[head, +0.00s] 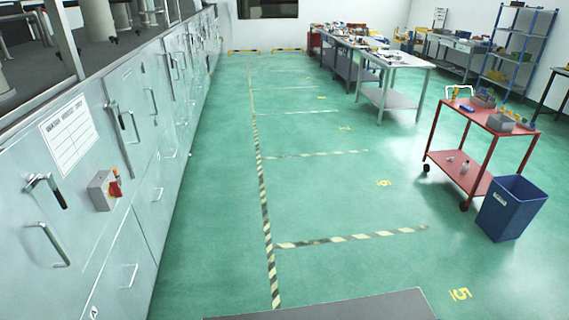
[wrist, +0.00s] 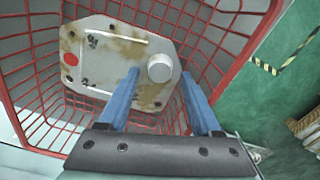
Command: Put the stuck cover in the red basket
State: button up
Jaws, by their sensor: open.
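In the wrist view the cover (wrist: 100,70) is a pale, stained metal plate with cut corners, a round knob (wrist: 160,68) and a red dot. It lies inside the red wire basket (wrist: 232,38), whose mesh walls surround it. My gripper (wrist: 160,80) is open, with its blue fingers pointing into the basket. The knob shows between the fingertips, and nothing is clamped. I cannot tell whether a finger touches the plate. The cover, basket and gripper are not seen in the head view.
In the head view, grey cabinets (head: 75,190) line the left side. A red cart (head: 500,122) and a blue bin (head: 508,207) stand at right, with worktables (head: 398,60) behind. The green floor between is clear. A striped floor line (wrist: 265,66) shows beside the basket in the wrist view.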

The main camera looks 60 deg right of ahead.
notch_tip(320, 180, up, 11)
jog(key=shift+r, duration=0.2)
jog(key=shift+w, duration=0.1)
jog(key=w+d+r+m+t+h, duration=0.3)
jog(key=w+r+t, duration=0.5)
jog(key=w+r, duration=1.2)
jog(key=w+a+r+m+t+h, duration=0.1)
jog(key=w+a+r+m+t, duration=0.15)
jog(key=r, duration=0.55)
jog(key=w+a+r+m+t+h, duration=0.1)
jog(key=w+a+r+t, duration=0.25)
jog(key=r, duration=0.45)
jog(key=a+r+m+t+y, duration=0.1)
jog(key=a+r+t, duration=0.2)
jog(key=r, duration=0.5)
jog(key=a+r+m+t, duration=0.1)
jog(key=a+r+t, duration=0.25)
jog(key=r, duration=0.45)
jog(key=s+a+r+m+t+y, duration=0.1)
jog(key=s+a+r+t, duration=0.2)
jog(key=r, duration=0.5)
jog(key=s+a+r+m+t+y, duration=0.2)
jog(key=s+a+r+t, duration=0.2)
jog(key=s+a+r, duration=0.2)
notch_tip(320, 180, up, 3)
jog(key=shift+s+r+y, duration=0.15)
jog(key=shift+s+y, duration=0.15)
jog(key=shift+s, duration=0.75)
